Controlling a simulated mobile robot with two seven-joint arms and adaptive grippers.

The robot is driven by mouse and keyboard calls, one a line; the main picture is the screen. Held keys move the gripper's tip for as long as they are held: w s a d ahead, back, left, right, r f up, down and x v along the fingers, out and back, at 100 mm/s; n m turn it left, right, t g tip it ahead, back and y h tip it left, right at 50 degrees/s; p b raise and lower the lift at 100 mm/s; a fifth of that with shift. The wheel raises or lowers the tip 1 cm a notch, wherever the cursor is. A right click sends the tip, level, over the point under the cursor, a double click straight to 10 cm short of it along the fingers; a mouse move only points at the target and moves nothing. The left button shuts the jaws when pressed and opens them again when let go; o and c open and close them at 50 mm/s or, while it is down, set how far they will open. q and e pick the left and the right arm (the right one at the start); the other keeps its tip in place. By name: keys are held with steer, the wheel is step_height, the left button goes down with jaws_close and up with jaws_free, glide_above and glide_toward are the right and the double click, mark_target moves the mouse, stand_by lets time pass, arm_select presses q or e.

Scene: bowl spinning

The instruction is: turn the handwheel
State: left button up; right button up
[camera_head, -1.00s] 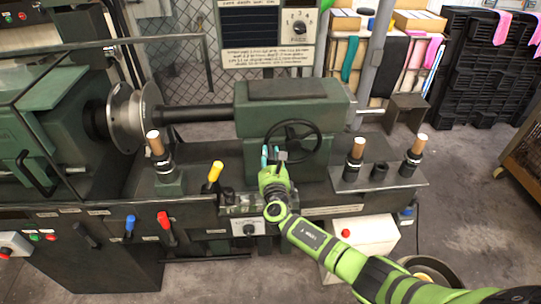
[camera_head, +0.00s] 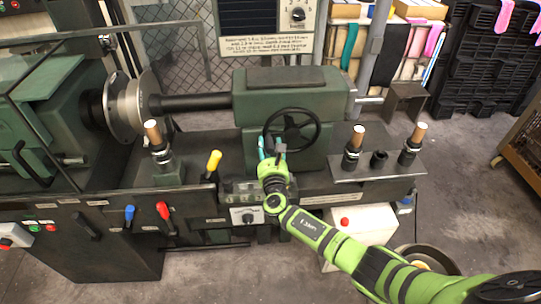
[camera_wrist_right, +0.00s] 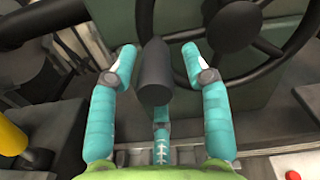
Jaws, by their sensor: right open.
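The black handwheel (camera_head: 291,130) with its spokes stands on the front of the green machine housing in the head view. Its rim also fills the upper right of the right wrist view (camera_wrist_right: 277,58). A dark knob-like handle (camera_wrist_right: 154,72) shows between the fingers in the wrist view. My right gripper (camera_head: 271,146) is at the lower left of the wheel. Its teal fingers (camera_wrist_right: 157,62) are open, one on each side of the handle, with gaps visible on both sides. My left gripper is not in view.
A yellow-topped lever (camera_head: 214,160) stands left of my right gripper. Wooden-topped posts (camera_head: 354,143) stand on a plate to the right. Blue (camera_head: 129,214) and red (camera_head: 163,210) levers are on the front panel. A white box (camera_head: 366,226) sits below right.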

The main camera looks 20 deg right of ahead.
steer(key=v, duration=1.1)
steer(key=shift+s, duration=0.35)
steer(key=shift+a+f, duration=0.1)
steer(key=shift+f, duration=0.1)
steer(key=s+d+f+m+g, duration=0.25)
steer(key=s+f+m, duration=0.25)
steer(key=f, duration=0.5)
steer(key=s+d+f+m+g+y, duration=0.1)
steer(key=s+f+m+g, duration=0.4)
steer(key=f, duration=0.5)
steer(key=s+d+f+m+g, duration=0.25)
steer(key=s+f+m, duration=0.3)
steer(key=f, duration=0.45)
steer(key=s+f+m+g+y, duration=0.1)
steer(key=s+f+m, duration=0.3)
steer(key=s, duration=0.6)
steer(key=s+a+f+m+g+y, duration=0.1)
steer(key=s+f+m+g, duration=0.2)
steer(key=s+m, duration=0.6)
steer(key=s+a+f+m+g+y, duration=0.1)
steer(key=s+f+m, duration=0.5)
steer(key=s, duration=0.6)
steer(key=shift+s+g, duration=0.2)
steer(key=shift+g, duration=0.6)
steer(key=shift+a+f+m, duration=0.1)
steer(key=shift+m, duration=0.15)
